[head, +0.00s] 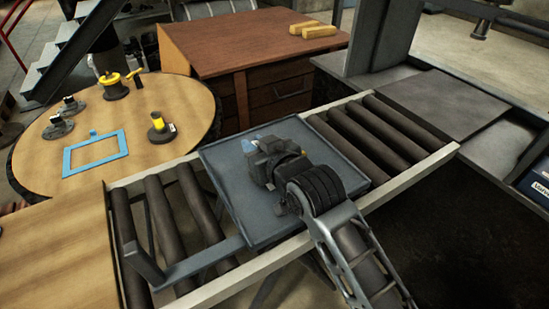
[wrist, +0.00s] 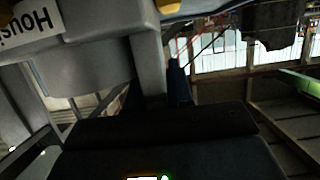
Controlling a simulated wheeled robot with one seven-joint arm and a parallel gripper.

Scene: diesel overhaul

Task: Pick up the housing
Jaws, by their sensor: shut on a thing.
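The housing (wrist: 85,75) is a grey block with a white label starting "Housi" at the upper left of the wrist view, close to the camera. In the head view a small grey-blue part of it (head: 292,129) seems to show behind my gripper. My gripper (head: 262,152) is over the blue-grey tray (head: 245,205) and shut on the housing. My wrist and arm hide much of the housing. I cannot tell whether it touches the tray.
The tray lies on a roller conveyor (head: 205,292) with pale side rails. A round wooden table (head: 190,105) at left bears a blue frame (head: 95,153), a yellow-handled tool (head: 116,84) and small parts. A wooden cabinet (head: 235,45) with yellow blocks (head: 319,32) stands behind.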

